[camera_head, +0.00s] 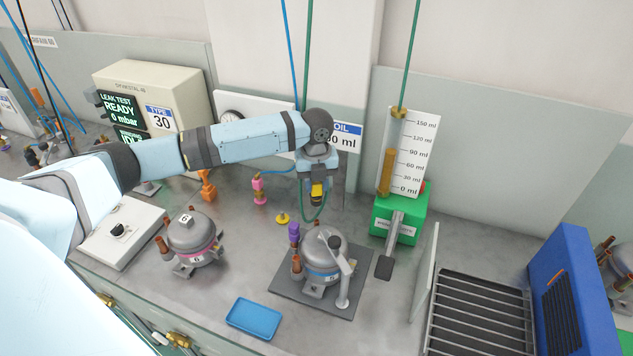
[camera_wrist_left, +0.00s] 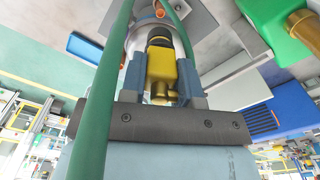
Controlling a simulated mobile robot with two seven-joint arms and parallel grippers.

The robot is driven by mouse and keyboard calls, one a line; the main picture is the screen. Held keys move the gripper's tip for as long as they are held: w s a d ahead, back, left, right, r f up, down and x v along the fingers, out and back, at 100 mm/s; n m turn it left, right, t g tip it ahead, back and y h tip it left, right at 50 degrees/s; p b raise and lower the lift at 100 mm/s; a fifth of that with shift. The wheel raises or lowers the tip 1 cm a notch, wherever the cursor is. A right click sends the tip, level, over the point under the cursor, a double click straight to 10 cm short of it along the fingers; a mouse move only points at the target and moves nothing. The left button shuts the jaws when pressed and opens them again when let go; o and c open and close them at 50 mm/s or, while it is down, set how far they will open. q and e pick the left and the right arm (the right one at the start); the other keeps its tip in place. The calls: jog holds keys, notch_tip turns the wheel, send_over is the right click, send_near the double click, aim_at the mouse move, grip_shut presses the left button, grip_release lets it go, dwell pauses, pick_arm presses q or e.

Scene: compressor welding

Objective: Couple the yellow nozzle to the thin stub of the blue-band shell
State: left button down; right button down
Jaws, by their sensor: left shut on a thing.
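The yellow nozzle (camera_head: 318,188) hangs under my left wrist, and its black tip (camera_wrist_left: 159,40) shows in the left wrist view. My left gripper (camera_head: 318,182) is shut on the yellow nozzle (camera_wrist_left: 160,68), with the grey fingers on both sides of it. The blue-band shell (camera_head: 322,258) stands on a dark plate below and slightly right of the nozzle; they are apart. A copper stub (camera_head: 297,265) and a purple-capped stub (camera_head: 294,233) stand at its left side. I cannot tell clearly which stub is the thin one. My right gripper is not in view.
A pink-band shell (camera_head: 192,240) stands to the left, and a blue tray (camera_head: 254,318) lies in front. A grey clamp arm (camera_head: 340,270) rises beside the blue-band shell. The green oil stand (camera_head: 397,215) is to the right. A green hose (camera_wrist_left: 100,90) passes the gripper.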

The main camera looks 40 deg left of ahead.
aim_at(317, 199)
pick_arm(q)
jog(key=shift+f, duration=2.2)
jog(key=shift+f+b, duration=0.35)
jog(key=shift+f, duration=0.45)
jog(key=shift+f, duration=0.2)
jog(key=shift+f, duration=0.1)
jog(key=shift+f+b, duration=0.45)
jog(key=shift+f, duration=0.45)
jog(key=shift+f+p, duration=0.1)
jog(key=shift+p, duration=0.25)
